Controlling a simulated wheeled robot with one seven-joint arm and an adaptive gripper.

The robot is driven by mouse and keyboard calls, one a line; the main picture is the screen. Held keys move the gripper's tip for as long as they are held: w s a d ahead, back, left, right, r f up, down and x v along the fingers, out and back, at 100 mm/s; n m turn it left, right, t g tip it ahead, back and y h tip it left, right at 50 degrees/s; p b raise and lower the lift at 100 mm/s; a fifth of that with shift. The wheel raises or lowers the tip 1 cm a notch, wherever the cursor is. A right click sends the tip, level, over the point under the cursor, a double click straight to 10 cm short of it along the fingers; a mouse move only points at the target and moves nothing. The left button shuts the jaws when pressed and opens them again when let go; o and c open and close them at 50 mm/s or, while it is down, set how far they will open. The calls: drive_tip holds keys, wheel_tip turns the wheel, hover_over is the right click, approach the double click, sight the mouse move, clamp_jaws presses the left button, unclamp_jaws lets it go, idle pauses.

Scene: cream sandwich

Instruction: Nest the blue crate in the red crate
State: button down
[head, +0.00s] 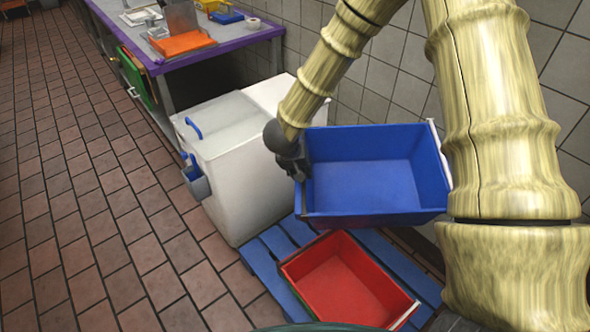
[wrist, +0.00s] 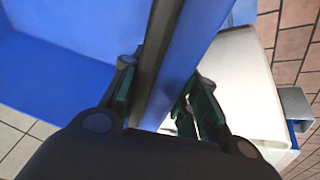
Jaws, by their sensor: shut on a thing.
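The blue crate (head: 368,187) is held in the air, open side up and empty, above the red crate and the back of the pallet in the head view. My gripper (head: 301,172) is shut on its left wall; the wrist view shows the fingers (wrist: 158,98) on either side of the blue wall (wrist: 190,50). The red crate (head: 340,285) sits empty and open on a blue pallet, below and in front of the blue crate.
The blue pallet (head: 262,268) lies on the tiled floor. A white bin (head: 232,150) stands just left of the blue crate; it also shows in the wrist view (wrist: 237,85). A purple-edged table (head: 215,56) with trays is at the back. Floor at left is clear.

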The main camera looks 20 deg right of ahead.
drive_tip(key=s+d+f+m+g+b, duration=0.1)
drive_tip(key=d+f+m+g+b, duration=0.1)
drive_tip(key=f+m+b, duration=0.3)
drive_tip(key=s+d+f+m+g+y+b, duration=0.1)
drive_tip(key=f+m+b, duration=0.4)
drive_tip(key=f+b, duration=0.7)
drive_tip(key=shift+s+d+f+m+g+y, duration=0.3)
drive_tip(key=shift+s+d+f+g, duration=0.35)
drive_tip(key=shift+f, duration=0.8)
drive_tip(key=shift+s+d, duration=0.1)
drive_tip(key=shift+d, duration=0.1)
drive_tip(key=shift+r+p, duration=0.2)
drive_tip(key=shift+p, duration=0.7)
